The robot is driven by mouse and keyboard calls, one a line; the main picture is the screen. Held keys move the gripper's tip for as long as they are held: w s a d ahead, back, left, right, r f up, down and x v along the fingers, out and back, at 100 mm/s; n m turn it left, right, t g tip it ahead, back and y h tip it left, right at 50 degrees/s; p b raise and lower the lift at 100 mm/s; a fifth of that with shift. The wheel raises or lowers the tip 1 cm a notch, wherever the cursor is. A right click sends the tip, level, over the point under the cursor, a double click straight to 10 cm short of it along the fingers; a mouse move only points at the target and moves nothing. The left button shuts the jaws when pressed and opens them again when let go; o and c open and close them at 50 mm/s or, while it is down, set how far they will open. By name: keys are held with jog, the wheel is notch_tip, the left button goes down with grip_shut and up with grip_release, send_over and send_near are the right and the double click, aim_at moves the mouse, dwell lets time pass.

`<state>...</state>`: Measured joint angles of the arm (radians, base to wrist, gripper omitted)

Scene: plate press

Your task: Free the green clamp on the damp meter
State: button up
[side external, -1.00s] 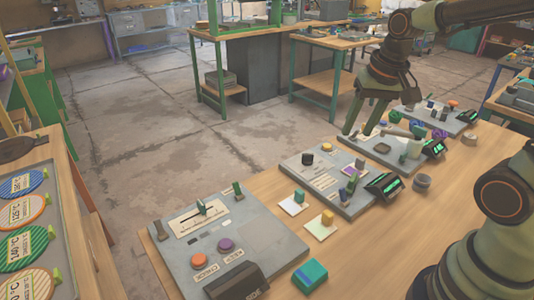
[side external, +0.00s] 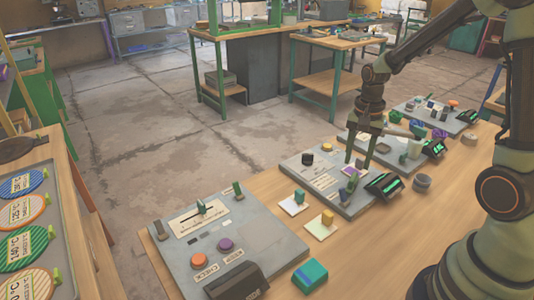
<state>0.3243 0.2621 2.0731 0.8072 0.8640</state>
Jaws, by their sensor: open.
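My gripper (side external: 357,164) is open, fingers pointing down, over the right part of the second grey panel (side external: 322,188). I cannot tell whether the fingers touch anything. This panel also has a black knob (side external: 307,159) and a dark display with green digits (side external: 384,185). The labels are unreadable, so I cannot confirm which panel is the damp meter.
Two more panels stand farther back. A tray of round discs (side external: 62,262) is at left.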

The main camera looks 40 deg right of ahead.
aim_at(354, 176)
jog(key=shift+f, duration=2.8)
jog(key=shift+c, duration=0.3)
grip_shut()
